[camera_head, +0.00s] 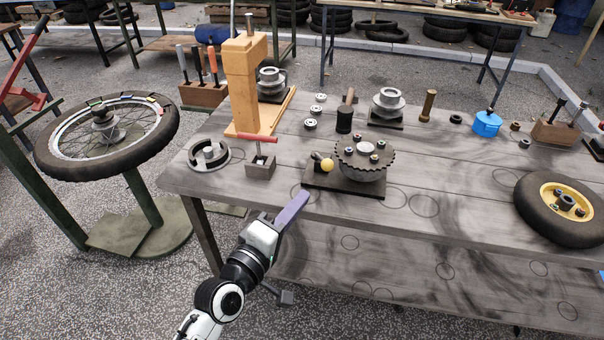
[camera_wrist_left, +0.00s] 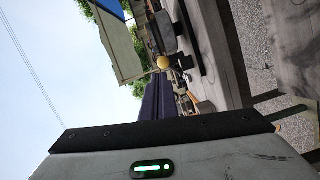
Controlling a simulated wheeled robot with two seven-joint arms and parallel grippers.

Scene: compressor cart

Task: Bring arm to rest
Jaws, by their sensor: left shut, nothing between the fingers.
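My left gripper (camera_head: 292,212) is at the front edge of the grey workbench (camera_head: 450,205), with its purple fingers pointing up and to the right. It is shut and holds nothing. In the left wrist view its dark purple fingers (camera_wrist_left: 158,100) are together, in front of a yellow ball knob (camera_wrist_left: 163,62). In the head view that yellow knob (camera_head: 326,165) sits on a dark base plate beside a toothed disc (camera_head: 364,152), beyond the fingers. My right gripper is not in view.
A small vise with a red handle (camera_head: 260,160) and a wooden press (camera_head: 246,85) stand near the bench's left end. A wheel with a yellow hub (camera_head: 560,208) lies at the right. A spoked wheel on a green stand (camera_head: 150,210) is at the left. Floor before the bench is clear.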

